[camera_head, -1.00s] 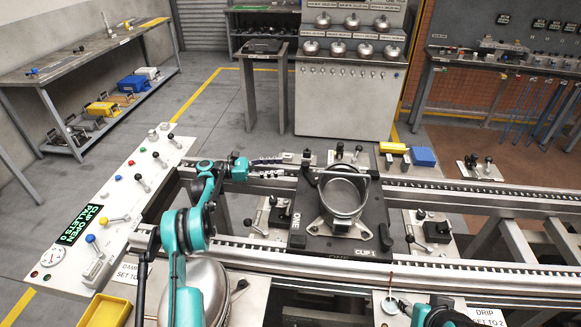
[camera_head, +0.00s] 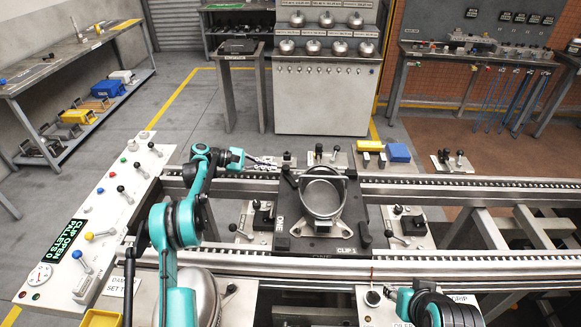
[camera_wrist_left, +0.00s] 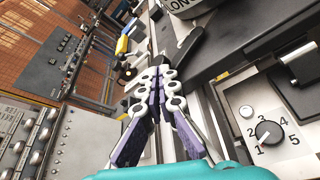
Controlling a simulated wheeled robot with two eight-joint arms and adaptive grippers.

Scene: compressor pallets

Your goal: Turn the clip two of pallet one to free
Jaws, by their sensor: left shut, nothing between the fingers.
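Pallet one (camera_head: 262,240) is a dark plate on the rails, with a metal ring-shaped housing (camera_head: 322,192) on it. "CLIP 1" is printed at its near edge, beside a black lever (camera_head: 364,233). Another black lever (camera_head: 291,178) is at the far left corner; its label is not readable. My left gripper (camera_head: 277,162) is shut and empty, just left of that corner, pointing right. In the left wrist view, the gripper (camera_wrist_left: 161,70) has its fingers together, close to a black lever (camera_wrist_left: 188,46); contact cannot be told. My right gripper is not in view; only part of that arm shows.
A control panel (camera_head: 108,218) with knobs and a green display stands at left. Black-handled fixtures (camera_head: 412,226) flank the pallet. Yellow and blue blocks (camera_head: 398,153) lie beyond the far rail. A numbered dial (camera_wrist_left: 268,132) is beside the gripper in the wrist view.

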